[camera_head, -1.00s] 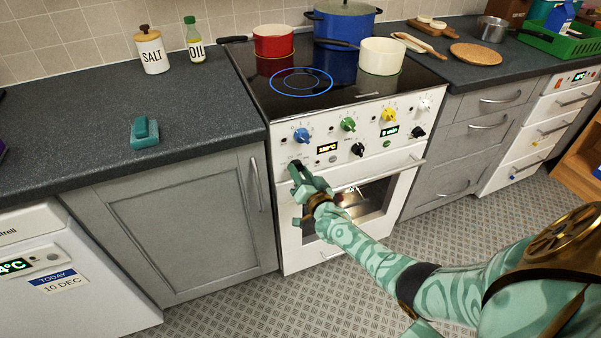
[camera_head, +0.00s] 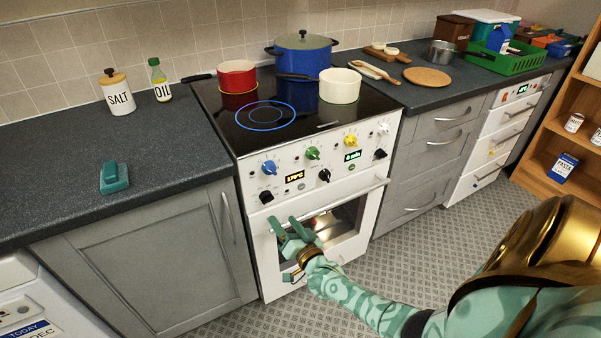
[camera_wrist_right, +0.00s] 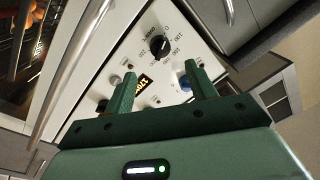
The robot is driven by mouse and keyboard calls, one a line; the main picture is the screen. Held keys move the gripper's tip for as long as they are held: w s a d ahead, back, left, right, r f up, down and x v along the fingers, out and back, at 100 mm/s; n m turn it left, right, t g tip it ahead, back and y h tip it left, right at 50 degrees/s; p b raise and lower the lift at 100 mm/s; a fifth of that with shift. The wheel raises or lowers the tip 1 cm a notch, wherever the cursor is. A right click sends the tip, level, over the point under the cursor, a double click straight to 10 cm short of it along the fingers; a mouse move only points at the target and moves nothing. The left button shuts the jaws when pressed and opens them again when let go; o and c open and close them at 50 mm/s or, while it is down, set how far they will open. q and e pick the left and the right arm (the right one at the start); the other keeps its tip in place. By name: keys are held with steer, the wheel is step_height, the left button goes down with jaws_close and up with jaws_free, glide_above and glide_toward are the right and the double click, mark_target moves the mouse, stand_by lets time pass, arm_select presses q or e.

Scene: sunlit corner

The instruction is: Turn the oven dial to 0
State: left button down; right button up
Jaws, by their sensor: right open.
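The white oven (camera_head: 250,215) stands in the middle of the head view, with a row of coloured dials and several black dials below. The left black dial (camera_head: 267,197), ringed with numbers, also shows in the right wrist view (camera_wrist_right: 158,46). The oven display (camera_head: 294,177) seems to read 170°C; it also shows in the wrist view (camera_wrist_right: 143,82). My right gripper (camera_head: 283,224) is open and empty in front of the oven door, below the dial and apart from it. In the wrist view its fingers (camera_wrist_right: 160,70) are spread before the panel. My left gripper is out of view.
The door handle (camera_head: 330,203) juts out close by my right gripper. Pots, including a white pot (camera_head: 340,88), stand on the hob. A salt jar (camera_head: 117,93) and a teal object (camera_head: 114,177) are on the left counter. The floor (camera_head: 420,245) is clear.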

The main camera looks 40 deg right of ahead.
steer(key=s+a+p, duration=0.1)
steer(key=s, duration=0.6)
steer(key=shift+s+a+f, duration=0.2)
steer(key=shift+f, duration=0.05)
steer(key=s+a+f+n+g+y, duration=0.1)
steer(key=s+a+f+n+g, duration=0.2)
steer(key=s+f, duration=0.4)
steer(key=s+a+f+n+g+y, duration=0.1)
steer(key=s+f+n+g, duration=0.25)
steer(key=s+f, duration=0.4)
steer(key=s+a+f+n+g+y, duration=0.1)
steer(key=s+a+f+n+g, duration=0.25)
steer(key=f, duration=0.55)
steer(key=s+a+f+n+g, duration=0.1)
steer(key=s+g, duration=0.1)
steer(key=s, duration=0.8)
steer(key=s+f+g, duration=0.2)
steer(key=s+g, duration=0.1)
steer(key=s, duration=0.6)
steer(key=s+a+f+n+g+p, duration=0.1)
steer(key=s+f+g, duration=0.1)
steer(key=s, duration=0.8)
steer(key=shift+s+a+f+n+g, duration=0.2)
steer(key=shift+s+a+n+g, duration=0.1)
steer(key=shift+g, duration=0.4)
